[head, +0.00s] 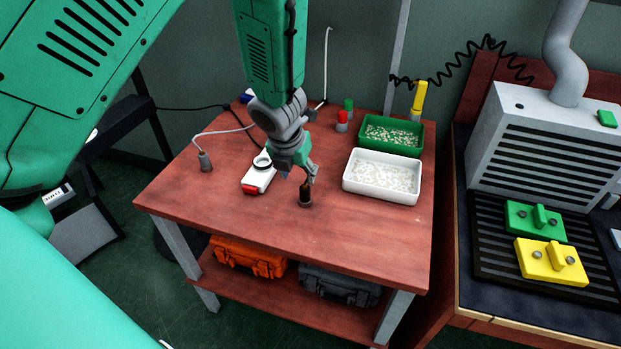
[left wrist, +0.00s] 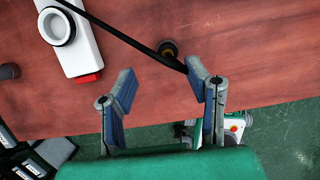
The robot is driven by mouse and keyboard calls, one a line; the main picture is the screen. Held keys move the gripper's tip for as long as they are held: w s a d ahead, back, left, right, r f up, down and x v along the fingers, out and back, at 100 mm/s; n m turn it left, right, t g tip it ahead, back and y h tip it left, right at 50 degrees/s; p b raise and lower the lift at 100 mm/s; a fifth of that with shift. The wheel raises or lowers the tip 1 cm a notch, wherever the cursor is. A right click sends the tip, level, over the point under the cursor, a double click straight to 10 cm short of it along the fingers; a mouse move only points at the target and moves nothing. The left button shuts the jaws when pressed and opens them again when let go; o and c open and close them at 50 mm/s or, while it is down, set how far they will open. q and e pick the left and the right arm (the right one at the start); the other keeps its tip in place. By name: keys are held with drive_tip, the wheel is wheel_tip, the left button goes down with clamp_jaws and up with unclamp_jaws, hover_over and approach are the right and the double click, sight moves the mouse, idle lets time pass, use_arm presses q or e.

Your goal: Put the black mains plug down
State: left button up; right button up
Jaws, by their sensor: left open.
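The black mains plug (head: 305,197) appears to be the small dark upright piece with a brownish top on the table, near its front middle. In the left wrist view it is likely the dark round piece with a brassy centre (left wrist: 168,48), just beyond the fingertips. My left gripper (head: 302,173) is just above and behind it in the head view. In the left wrist view its two fingers (left wrist: 160,82) are apart, with only table between them. A dark strip or cable runs diagonally to the right fingertip; whether they touch is unclear. My right gripper is not in view.
A white device with a round ring and red end (head: 258,180) lies left of the gripper. A grey connector (head: 205,162) stands further left. A white tray (head: 382,176) and green tray (head: 390,135) are right. The table's front (head: 300,235) is clear.

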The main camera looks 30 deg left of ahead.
use_arm(q)
drive_tip(key=s+d+r+p, duration=0.2)
drive_tip(key=s+d+r, duration=0.1)
drive_tip(key=d+r, duration=0.15)
drive_tip(key=s+f+n, duration=0.2)
drive_tip(key=f+n, duration=0.1)
drive_tip(key=s+f+n+g+h, duration=0.1)
drive_tip(key=s+f+n, duration=0.2)
drive_tip(key=n, duration=0.1)
drive_tip(key=s+f+n+h, duration=0.1)
drive_tip(key=s+f+n, duration=0.2)
drive_tip(key=shift+d+f+n+g, duration=0.15)
drive_tip(key=shift+d+n+g, duration=0.15)
drive_tip(key=shift+n+g, duration=0.1)
drive_tip(key=s+a+f+n, duration=0.1)
drive_tip(key=s+f+n, duration=0.3)
drive_tip(key=s+n, duration=0.4)
drive_tip(key=s+f+n+g+y, duration=0.1)
drive_tip(key=s+f+n, duration=0.4)
drive_tip(key=s+n, duration=0.4)
drive_tip(key=shift+s+a+f+n, duration=0.3)
drive_tip(key=shift+a+n, duration=0.1)
drive_tip(key=shift+n, duration=2.1)
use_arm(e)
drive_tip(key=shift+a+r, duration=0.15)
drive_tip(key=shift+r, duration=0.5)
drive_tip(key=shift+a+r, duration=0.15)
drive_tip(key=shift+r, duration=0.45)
